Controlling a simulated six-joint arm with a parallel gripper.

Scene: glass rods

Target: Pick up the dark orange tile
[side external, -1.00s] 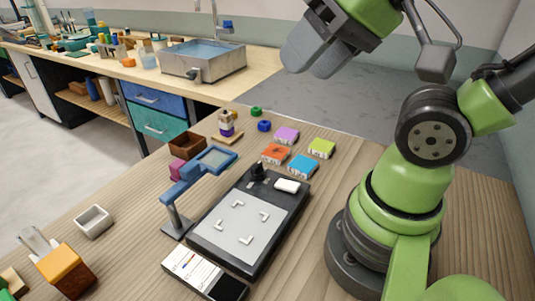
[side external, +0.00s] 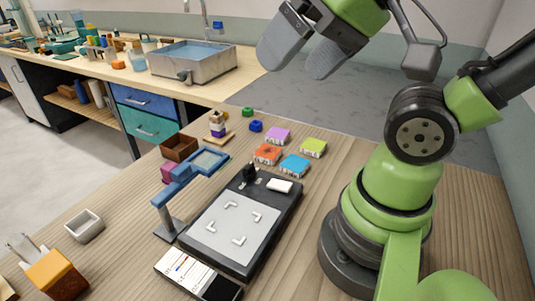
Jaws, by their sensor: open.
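The dark orange tile (side external: 267,154) lies flat on the wooden table, in a cluster with a purple tile (side external: 277,135), a blue tile (side external: 294,165) and a yellow-green tile (side external: 313,147). The orange tile is at the left of this cluster, with a pale side edge and small light marks on top. My gripper (side external: 296,62) is at the top of the view, high above the table and apart from all the tiles. Its two grey fingers are open with a gap between them, and nothing is held.
A black device with a grey plate (side external: 232,232) lies in front of the tiles. A blue magnifier stand (side external: 190,182) rises left of it. A brown box (side external: 180,147), small green (side external: 248,112) and blue (side external: 256,126) pieces stand nearby.

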